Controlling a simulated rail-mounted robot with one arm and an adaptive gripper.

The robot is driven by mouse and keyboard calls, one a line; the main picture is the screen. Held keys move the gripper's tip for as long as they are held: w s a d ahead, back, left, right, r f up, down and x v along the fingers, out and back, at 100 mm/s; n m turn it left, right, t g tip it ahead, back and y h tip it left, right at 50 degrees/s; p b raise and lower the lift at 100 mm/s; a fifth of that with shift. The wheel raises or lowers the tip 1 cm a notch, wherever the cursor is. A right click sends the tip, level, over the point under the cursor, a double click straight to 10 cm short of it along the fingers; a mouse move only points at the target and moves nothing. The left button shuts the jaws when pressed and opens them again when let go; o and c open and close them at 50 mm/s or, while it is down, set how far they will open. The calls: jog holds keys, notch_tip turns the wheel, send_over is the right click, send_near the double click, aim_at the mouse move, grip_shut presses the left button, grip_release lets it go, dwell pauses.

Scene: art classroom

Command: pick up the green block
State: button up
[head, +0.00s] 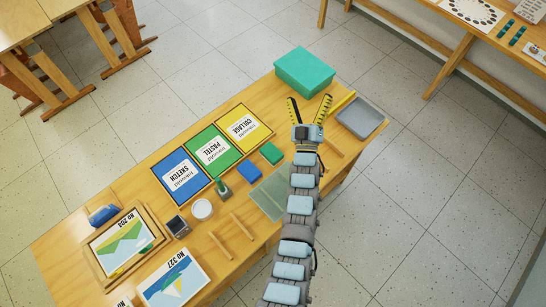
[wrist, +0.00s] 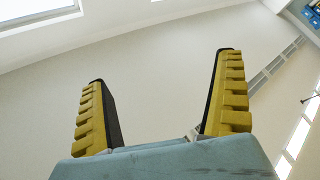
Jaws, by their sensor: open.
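The green block (head: 271,153) is small and lies on the wooden table, to the right of the cards and just above and right of a blue block (head: 249,173) in the head view. My gripper (head: 310,98) is open, its yellow fingers spread wide and pointing to the top of the head view. It is up and to the right of the green block, apart from it, near the teal box. In the wrist view my gripper (wrist: 160,68) has nothing between its fingers.
The teal box (head: 305,72) and a grey tray (head: 361,117) are at the table's far right. Yellow, green and blue cards (head: 209,152) lie left of the blocks. A translucent green mat (head: 270,194), a white round dish (head: 202,209) and wooden sticks are nearby.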

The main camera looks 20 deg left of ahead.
jog(key=w+a+f+n+g+h+b, duration=0.1)
jog(key=w+a+f+g+h+b, duration=0.15)
jog(key=w+f, duration=0.35)
jog(key=w+a+f+n+g+h+b, duration=0.1)
jog(key=w+f+g+h+b, duration=0.2)
jog(key=w, duration=0.5)
jog(key=n+g+h+b, duration=0.1)
jog(key=g+h+b, duration=0.1)
jog(key=g+b, duration=1.4)
send_over(271, 152)
notch_tip(271, 152, down, 11)
jog(key=f, duration=0.3)
jog(key=f+b, duration=0.1)
jog(key=f, duration=0.3)
jog(key=d+f, duration=0.1)
jog(key=f, duration=0.3)
jog(key=shift+w+b, duration=0.2)
jog(key=shift+b, duration=0.1)
jog(key=shift+s+a+f+b, duration=0.15)
jog(key=shift+f+b, duration=0.35)
jog(key=shift+f, duration=0.95)
jog(key=shift+a+f+b, duration=0.2)
jog(key=shift+f+b, duration=0.25)
jog(key=shift+f, duration=0.95)
jog(key=c, duration=1.3)
